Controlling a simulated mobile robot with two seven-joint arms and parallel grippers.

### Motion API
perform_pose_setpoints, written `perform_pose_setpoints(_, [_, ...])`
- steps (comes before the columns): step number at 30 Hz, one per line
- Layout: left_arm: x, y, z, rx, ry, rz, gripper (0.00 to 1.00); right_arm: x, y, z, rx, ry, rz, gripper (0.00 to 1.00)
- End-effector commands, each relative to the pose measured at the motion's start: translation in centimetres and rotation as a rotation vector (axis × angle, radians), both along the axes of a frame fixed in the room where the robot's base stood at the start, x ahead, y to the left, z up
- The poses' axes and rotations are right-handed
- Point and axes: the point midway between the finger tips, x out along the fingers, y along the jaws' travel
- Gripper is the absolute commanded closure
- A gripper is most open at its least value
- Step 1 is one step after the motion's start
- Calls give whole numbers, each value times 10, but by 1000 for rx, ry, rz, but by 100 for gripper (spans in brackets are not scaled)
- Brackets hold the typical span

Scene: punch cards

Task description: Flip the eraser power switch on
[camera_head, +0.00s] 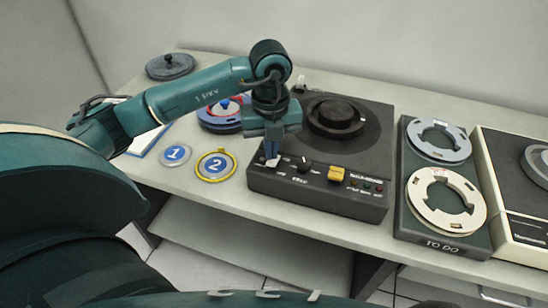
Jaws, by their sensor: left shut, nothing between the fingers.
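The eraser (320,194) is a dark box on the table with a round spindle platform (336,117) on top. Its sloped front panel carries a black knob (305,164), a yellow switch (336,173) and a row of small coloured lights. My left gripper (271,161) points down over the left end of this panel, left of the knob. Its fingers are shut and hold nothing. The fingers hide the panel's left end, and I cannot tell whether they touch it. My right gripper is not in view.
Left of the eraser lie a blue disc (175,155) marked 1 and a yellow-rimmed disc (215,165) marked 2. A red and blue reel (219,118) lies behind them. Right is a TO DO tray (440,243) with two reels, then a cream-edged machine (505,237).

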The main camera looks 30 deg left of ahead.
Motion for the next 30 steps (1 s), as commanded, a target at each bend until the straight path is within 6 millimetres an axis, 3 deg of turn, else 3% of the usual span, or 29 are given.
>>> perform_pose_setpoints(30, [0,0,-17,1,1,0,100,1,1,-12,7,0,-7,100])
